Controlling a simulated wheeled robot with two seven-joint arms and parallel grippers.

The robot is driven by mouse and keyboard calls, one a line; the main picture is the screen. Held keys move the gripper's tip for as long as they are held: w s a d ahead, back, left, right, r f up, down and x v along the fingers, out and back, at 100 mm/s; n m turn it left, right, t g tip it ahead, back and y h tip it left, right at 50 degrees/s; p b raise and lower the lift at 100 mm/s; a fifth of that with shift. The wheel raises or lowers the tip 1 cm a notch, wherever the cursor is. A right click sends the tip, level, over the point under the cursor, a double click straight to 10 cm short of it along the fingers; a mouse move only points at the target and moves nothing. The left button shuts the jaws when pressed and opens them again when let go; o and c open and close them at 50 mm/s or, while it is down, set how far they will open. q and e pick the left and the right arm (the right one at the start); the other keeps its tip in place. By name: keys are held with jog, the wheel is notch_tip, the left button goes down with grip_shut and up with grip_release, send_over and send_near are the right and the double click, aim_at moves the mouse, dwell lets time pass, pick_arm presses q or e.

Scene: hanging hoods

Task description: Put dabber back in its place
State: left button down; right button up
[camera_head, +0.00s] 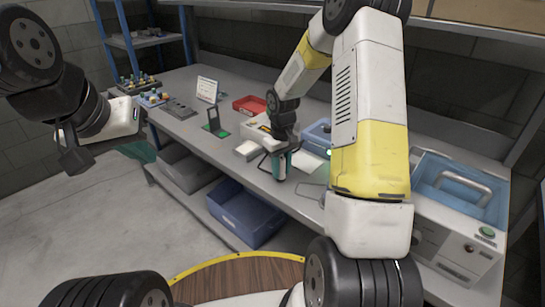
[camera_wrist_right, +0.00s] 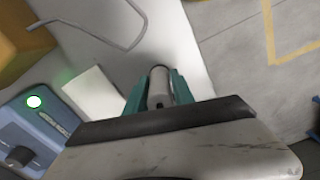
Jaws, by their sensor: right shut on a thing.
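My right gripper (camera_head: 280,168) is over the front edge area of the grey bench in the head view, with teal fingers pointing down. In the right wrist view, the teal fingers (camera_wrist_right: 160,90) are shut on a light grey cylindrical thing with a dark end, which seems to be the dabber (camera_wrist_right: 158,84). Its lower part is hard to make out in the head view. The dabber's place cannot be told for sure.
The grey bench (camera_head: 181,128) bears a red tray (camera_head: 250,105), a small upright display (camera_head: 207,90) and a blue-topped machine (camera_head: 457,190) at right. A bent wire frame (camera_wrist_right: 113,47) lies near the gripper. A blue bin (camera_head: 246,213) stands below.

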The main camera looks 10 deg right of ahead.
jog(key=o, duration=1)
jog(key=shift+f, duration=0.1)
jog(key=shift+o, duration=0.2)
notch_tip(320, 180, up, 12)
jog(key=shift+r, duration=0.1)
jog(key=s+r+m+t, duration=0.1)
jog(key=s+r+t, duration=0.1)
jog(key=s+r, duration=0.3)
jog(key=s+a+r+m+t+y, duration=0.1)
jog(key=s+r, duration=0.4)
jog(key=s, duration=0.6)
jog(key=s+a+r+m+t+y, duration=0.1)
jog(key=s+r+m+t, duration=0.1)
jog(key=s+r, duration=0.3)
jog(key=s+t, duration=0.1)
jog(key=s, duration=0.2)
jog(key=shift+s+a, duration=0.15)
